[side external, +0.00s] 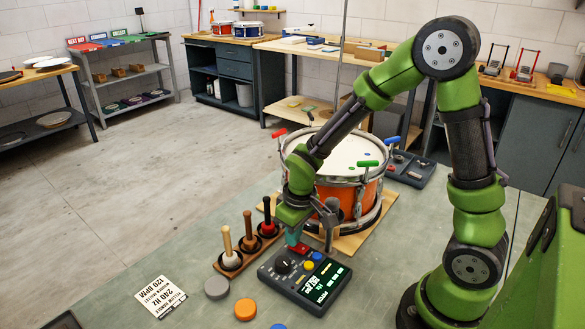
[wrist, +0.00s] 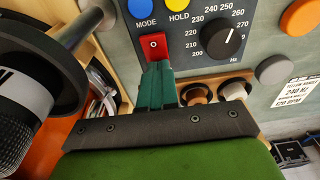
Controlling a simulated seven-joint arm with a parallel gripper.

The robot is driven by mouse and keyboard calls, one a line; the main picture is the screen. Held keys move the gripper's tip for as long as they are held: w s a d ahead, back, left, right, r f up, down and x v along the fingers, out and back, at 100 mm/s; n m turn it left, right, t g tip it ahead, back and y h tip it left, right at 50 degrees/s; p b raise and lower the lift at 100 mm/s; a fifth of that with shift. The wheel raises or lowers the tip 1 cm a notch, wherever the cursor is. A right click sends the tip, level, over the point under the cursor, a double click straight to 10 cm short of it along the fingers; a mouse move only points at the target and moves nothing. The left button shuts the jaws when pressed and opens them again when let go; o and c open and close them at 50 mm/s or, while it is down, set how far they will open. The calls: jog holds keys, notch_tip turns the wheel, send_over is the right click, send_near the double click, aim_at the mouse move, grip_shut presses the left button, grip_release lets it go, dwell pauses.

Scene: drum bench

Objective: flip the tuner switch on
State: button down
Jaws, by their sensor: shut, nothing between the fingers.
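The tuner (side external: 306,280) is a dark box on the bench with a lit screen, a black knob (wrist: 222,38), a blue MODE button (wrist: 143,8) and a yellow HOLD button (wrist: 181,5). Its switch (wrist: 153,46) is a red rocker marked "O"; in the side view it is a small red patch (side external: 299,248). My gripper (wrist: 155,70) has its teal fingers closed together and empty. The fingertips are right at the lower edge of the red switch; I cannot tell whether they touch it. In the side view my gripper (side external: 291,240) points down over the tuner's back edge.
An orange drum (side external: 365,190) stands on a wooden board close behind the tuner. A rack of mallets (side external: 248,245) stands left of it. Grey and orange discs (side external: 245,309) and a printed card (side external: 160,296) lie on the open bench to the left.

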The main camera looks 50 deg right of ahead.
jog(key=shift+s, duration=0.2)
jog(key=shift+s+r, duration=0.2)
jog(key=shift+s, duration=0.45)
notch_tip(320, 180, up, 14)
jog(key=w, duration=0.1)
jog(key=shift+w, duration=0.35)
dwell(0.3)
